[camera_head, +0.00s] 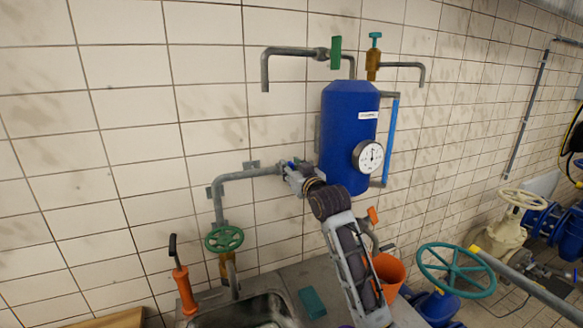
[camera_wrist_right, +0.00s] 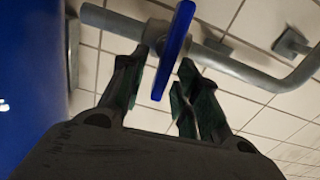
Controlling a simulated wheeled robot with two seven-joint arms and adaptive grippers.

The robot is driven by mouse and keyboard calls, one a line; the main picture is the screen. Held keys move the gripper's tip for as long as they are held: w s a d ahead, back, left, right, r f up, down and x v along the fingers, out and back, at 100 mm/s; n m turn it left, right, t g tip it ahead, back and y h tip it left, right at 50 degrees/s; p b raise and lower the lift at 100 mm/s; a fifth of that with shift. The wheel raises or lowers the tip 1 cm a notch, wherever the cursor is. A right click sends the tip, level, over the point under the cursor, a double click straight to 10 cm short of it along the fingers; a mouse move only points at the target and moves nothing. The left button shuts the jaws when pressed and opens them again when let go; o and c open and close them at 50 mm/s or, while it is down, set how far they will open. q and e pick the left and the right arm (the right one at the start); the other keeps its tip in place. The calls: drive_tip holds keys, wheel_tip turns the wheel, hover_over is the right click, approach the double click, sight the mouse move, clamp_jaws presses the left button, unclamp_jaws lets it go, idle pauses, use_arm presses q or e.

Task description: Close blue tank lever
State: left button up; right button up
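The blue tank (camera_head: 348,140) hangs on the tiled wall in the head view, with a round gauge (camera_head: 368,156) on its front. A grey pipe (camera_head: 243,174) runs into its lower left side. The blue lever (camera_wrist_right: 174,50) shows large in the right wrist view, on this pipe (camera_wrist_right: 240,66). Only a small blue bit of it shows in the head view. My right gripper (camera_wrist_right: 158,80) is open, its fingers on either side of the lever with gaps visible. In the head view, the right gripper (camera_head: 297,178) is at the pipe, left of the tank. My left gripper is out of view.
Above the tank are a green lever (camera_head: 336,52) and a teal tap handle (camera_head: 375,38). A green handwheel (camera_head: 224,239) and an orange-handled tool (camera_head: 185,288) stand by the sink (camera_head: 240,312). An orange bucket (camera_head: 392,272) and a teal wheel (camera_head: 456,268) are at right.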

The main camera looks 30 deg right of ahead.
drive_tip(key=shift+w, duration=0.2)
clamp_jaws()
idle(0.4)
unclamp_jaws()
drive_tip(key=shift+s, duration=0.15)
drive_tip(key=s, duration=1.1)
drive_tip(key=shift+s+a, duration=0.35)
drive_tip(key=shift+s, duration=0.05)
